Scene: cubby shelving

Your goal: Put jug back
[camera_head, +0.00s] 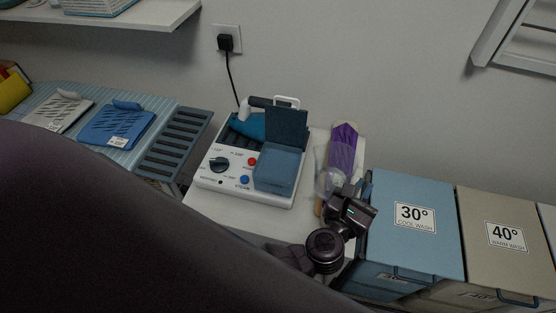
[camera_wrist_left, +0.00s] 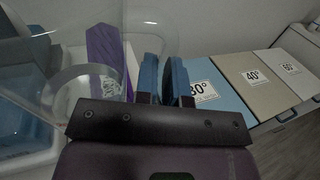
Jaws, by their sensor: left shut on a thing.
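The clear, see-through jug (camera_head: 328,182) is in the head view, between the steam station and the blue bin. It fills the upper left of the left wrist view (camera_wrist_left: 140,35), with a curved clear ring low in it. My left gripper (camera_head: 366,183) is at the jug's right side. Its two blue fingers (camera_wrist_left: 164,80) are close together and shut on the jug. The exact grip spot is hard to see because the jug is transparent. I cannot tell whether the jug's base touches the white top. My right gripper is not in view.
The white steam station (camera_head: 226,185) with a blue tank (camera_head: 277,168) stands left of the jug. Bins marked 30° (camera_head: 415,245) and 40° (camera_head: 506,260) stand to the right. The white top (camera_head: 228,215) has bare room in front.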

